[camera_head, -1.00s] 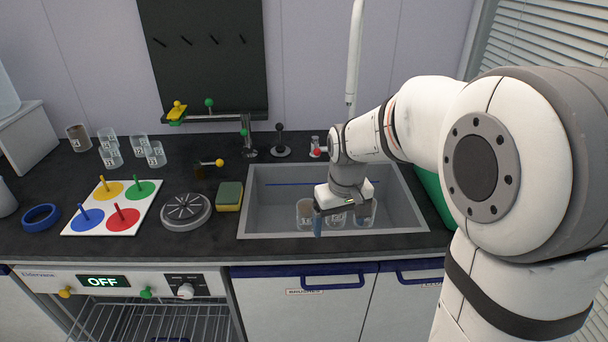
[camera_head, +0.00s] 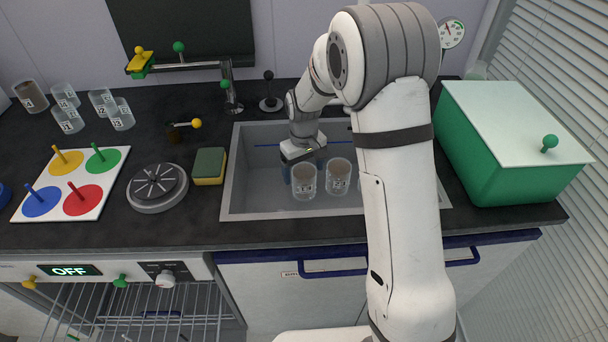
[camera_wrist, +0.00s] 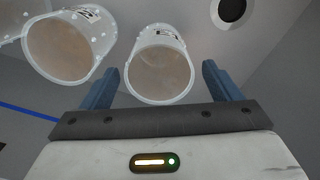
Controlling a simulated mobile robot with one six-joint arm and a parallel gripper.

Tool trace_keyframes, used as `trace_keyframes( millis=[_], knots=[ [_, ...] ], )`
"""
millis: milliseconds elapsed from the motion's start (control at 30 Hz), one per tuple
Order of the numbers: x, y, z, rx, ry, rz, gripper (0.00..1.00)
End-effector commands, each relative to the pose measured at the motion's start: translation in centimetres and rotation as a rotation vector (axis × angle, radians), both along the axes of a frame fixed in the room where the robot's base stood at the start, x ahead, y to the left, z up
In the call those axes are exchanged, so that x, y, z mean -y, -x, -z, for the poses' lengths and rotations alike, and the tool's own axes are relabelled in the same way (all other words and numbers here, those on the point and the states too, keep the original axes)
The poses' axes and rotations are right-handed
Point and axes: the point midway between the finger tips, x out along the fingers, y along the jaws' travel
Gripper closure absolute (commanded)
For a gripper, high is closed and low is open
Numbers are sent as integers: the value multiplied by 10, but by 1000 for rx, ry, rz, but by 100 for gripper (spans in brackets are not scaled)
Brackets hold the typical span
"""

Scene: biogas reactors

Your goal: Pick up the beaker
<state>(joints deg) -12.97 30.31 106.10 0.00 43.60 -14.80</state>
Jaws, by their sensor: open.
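In the sink, a clear beaker with brown contents and a label (camera_head: 304,182) stands close to my gripper (camera_head: 302,165). A second similar beaker (camera_head: 338,178) stands to its right, and part of another shows beside my arm. In the wrist view, my gripper (camera_wrist: 160,72) is open, with one blue finger on each side of a beaker (camera_wrist: 160,65). That beaker's mouth faces the camera, and neither finger clearly touches it. A second beaker (camera_wrist: 72,45) is just outside the left finger. My arm hides the sink's right part.
The grey sink (camera_head: 228,190) has walls around the beakers, and its drain (camera_wrist: 232,10) shows in the wrist view. Several beakers (camera_head: 68,118) stand on the counter at left. A sponge (camera_head: 209,166) and a round grey device (camera_head: 157,187) are left of the sink; a green box (camera_head: 490,165) is right.

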Motion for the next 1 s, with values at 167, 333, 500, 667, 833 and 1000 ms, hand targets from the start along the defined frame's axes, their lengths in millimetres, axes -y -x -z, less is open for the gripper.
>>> trace_keyframes(
  millis=[167, 333, 500, 667, 833, 1000],
  knots=[
    [2, 0, 24, -1, 0, 5, 16],
    [3, -1, 28, 0, 0, 7, 16],
    [3, -1, 28, 0, 0, 7, 20],
    [3, -1, 28, 0, 0, 8, 33],
    [3, -1, 28, 0, 0, 8, 47],
    [4, -1, 28, 0, 0, 8, 61]
  ],
)
